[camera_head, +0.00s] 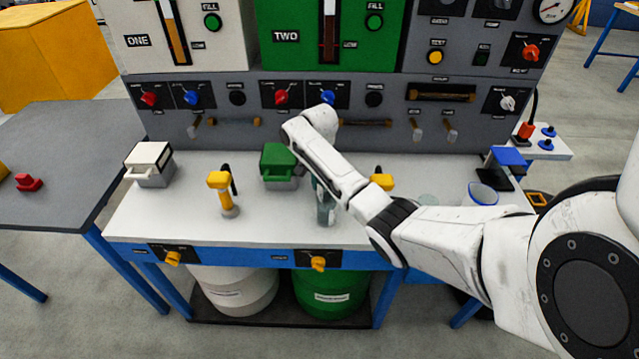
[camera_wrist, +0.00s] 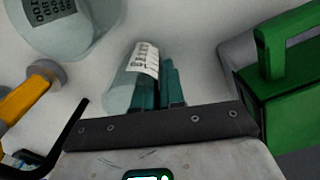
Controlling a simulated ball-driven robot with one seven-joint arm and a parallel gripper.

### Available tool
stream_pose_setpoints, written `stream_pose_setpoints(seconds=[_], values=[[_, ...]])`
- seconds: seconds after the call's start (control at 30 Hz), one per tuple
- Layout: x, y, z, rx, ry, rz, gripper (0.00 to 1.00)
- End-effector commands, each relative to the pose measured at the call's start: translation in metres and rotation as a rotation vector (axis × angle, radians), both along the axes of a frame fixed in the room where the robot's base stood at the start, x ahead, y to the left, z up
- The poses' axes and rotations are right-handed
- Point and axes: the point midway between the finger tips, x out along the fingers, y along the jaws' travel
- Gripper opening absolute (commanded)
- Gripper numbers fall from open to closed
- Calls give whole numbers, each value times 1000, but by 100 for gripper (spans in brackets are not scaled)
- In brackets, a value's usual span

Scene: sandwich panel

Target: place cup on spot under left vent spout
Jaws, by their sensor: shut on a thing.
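My gripper (camera_head: 323,205) is low over the white worktop, right of the green-handled box. In the wrist view, its teal fingers (camera_wrist: 160,88) are shut at a translucent cup (camera_wrist: 118,92) with printed markings, apparently on its wall. In the head view the arm and fingers mostly hide this cup; whether it touches the worktop is unclear. Two yellow-topped fixtures with black tubes, possibly vent spouts, stand on the worktop: one at left (camera_head: 220,185), one at right (camera_head: 383,182), partly behind my arm. No marked spot is discernible.
The green box (camera_head: 280,165) stands close beside my gripper. A white box (camera_head: 150,163) is at left. The grey panel (camera_head: 230,130) rises behind. Bare worktop (camera_head: 275,222) lies in front.

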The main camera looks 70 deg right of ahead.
Motion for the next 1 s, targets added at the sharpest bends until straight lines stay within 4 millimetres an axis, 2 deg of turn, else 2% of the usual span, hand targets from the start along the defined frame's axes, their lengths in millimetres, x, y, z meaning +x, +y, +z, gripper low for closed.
stream_pose_setpoints(seconds=[0.4,0.43,0.7,1.0], values=[[0,0,-6,-1,-1,0,0],[0,0,-6,-1,-1,0,10],[0,0,-6,-1,-1,0,35],[0,-1,-2,-2,-1,-1,35]])
